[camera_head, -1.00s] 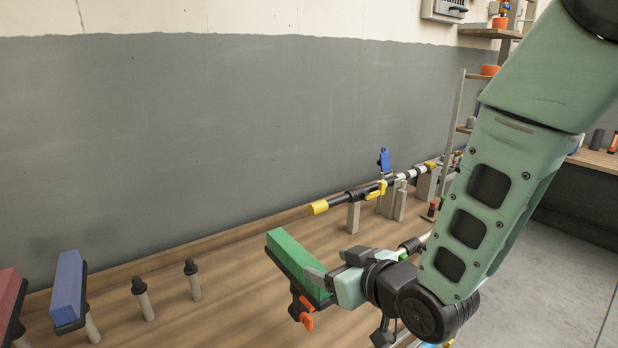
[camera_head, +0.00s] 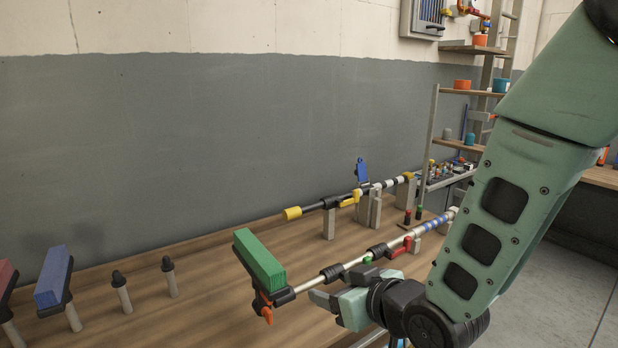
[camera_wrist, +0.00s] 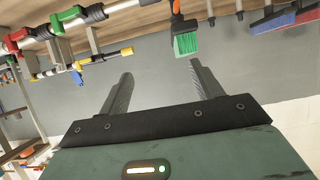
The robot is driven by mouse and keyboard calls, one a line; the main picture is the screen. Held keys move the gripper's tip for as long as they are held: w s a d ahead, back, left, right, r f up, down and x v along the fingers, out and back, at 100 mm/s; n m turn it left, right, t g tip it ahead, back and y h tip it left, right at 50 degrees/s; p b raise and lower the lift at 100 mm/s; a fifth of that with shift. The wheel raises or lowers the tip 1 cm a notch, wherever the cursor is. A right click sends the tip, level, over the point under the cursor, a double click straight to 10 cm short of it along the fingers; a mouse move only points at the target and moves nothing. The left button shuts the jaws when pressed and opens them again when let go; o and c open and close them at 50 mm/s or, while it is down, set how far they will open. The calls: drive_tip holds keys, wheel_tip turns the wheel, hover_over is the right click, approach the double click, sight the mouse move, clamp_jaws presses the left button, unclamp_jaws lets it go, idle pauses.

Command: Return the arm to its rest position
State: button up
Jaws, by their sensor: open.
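My gripper (camera_head: 318,298) is at the front of the wooden bench in the head view, at the end of my green arm. In the wrist view my gripper (camera_wrist: 160,75) shows two grey fingers spread wide apart with nothing between them. A green brush head (camera_head: 259,259) on a pole with red, blue and black fittings (camera_head: 332,271) lies just beyond the fingers in the head view, apart from them. The green brush head (camera_wrist: 186,42) also shows in the wrist view, beyond the fingertips. My forearm hides part of the bench's right side.
A yellow-tipped black pole (camera_head: 326,204) rests on grey blocks near the wall. A blue brush head (camera_head: 54,277) and a red one (camera_head: 6,280) stand at left, beside two black-capped posts (camera_head: 121,290). A shelf rack (camera_head: 468,92) stands at the back right.

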drive_tip(key=s+d+g+h+b, duration=0.1)
drive_tip(key=s+d+g+h, duration=0.1)
drive_tip(key=s, duration=0.5)
drive_tip(key=s+d+g+h+b, duration=0.1)
drive_tip(key=s+d+g, duration=0.3)
drive_tip(key=s, duration=0.4)
drive_tip(key=s+d+n+g+h, duration=0.1)
drive_tip(key=s+d+g+h, duration=0.2)
drive_tip(key=s, duration=0.5)
drive_tip(key=shift+g+h+b, duration=0.3)
drive_tip(key=shift+g+b, duration=0.1)
drive_tip(key=shift+g, duration=0.4)
